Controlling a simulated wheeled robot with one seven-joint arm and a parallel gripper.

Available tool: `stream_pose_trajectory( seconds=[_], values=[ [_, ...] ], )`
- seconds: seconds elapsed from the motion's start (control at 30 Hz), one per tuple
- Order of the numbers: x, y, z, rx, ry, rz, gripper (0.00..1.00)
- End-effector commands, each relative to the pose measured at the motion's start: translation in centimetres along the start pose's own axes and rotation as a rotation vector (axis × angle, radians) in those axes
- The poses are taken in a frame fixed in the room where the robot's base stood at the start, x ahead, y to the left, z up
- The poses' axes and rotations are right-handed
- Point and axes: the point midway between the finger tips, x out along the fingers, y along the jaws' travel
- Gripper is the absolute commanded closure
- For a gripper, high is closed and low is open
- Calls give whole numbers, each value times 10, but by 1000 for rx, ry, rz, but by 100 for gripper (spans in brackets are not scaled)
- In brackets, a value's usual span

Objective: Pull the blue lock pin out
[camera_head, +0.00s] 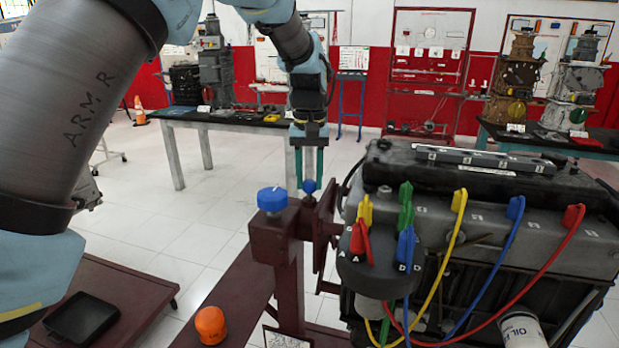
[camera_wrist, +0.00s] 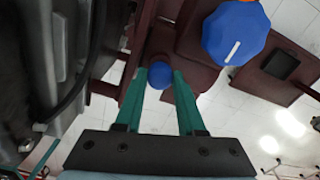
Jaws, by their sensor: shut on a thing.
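The blue lock pin (camera_head: 310,186) shows as a small round blue head on the dark red stand, beside the engine. In the wrist view the blue lock pin (camera_wrist: 161,75) sits between my two green fingertips. My gripper (camera_head: 310,177) points down from above, its fingers shut on the pin's head. The same gripper (camera_wrist: 161,77) fills the lower middle of the wrist view. The pin's shaft is hidden, so I cannot tell how far it sits in the stand.
A larger blue knob (camera_head: 272,199) stands just left of the pin; it also shows in the wrist view (camera_wrist: 237,32). The engine (camera_head: 480,200) with coloured cables is close on the right. An orange cap (camera_head: 211,325) and a black tray (camera_head: 82,320) lie lower left.

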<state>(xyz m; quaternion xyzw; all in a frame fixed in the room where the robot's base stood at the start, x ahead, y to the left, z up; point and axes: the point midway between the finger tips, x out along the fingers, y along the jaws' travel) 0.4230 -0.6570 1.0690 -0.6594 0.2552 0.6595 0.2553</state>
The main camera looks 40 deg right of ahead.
Motion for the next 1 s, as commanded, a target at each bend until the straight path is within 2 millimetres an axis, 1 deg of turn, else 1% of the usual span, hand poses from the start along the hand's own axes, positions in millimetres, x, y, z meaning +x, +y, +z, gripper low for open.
stream_pose_trajectory(
  seconds=[0.77, 0.87, 1.0],
  values=[
    [-1, 0, 0, 0, 0, -1, 100],
    [-8, 0, 0, -1, 1, 0, 100],
    [-30, 0, 0, -1, 1, 1, 100]
  ],
)
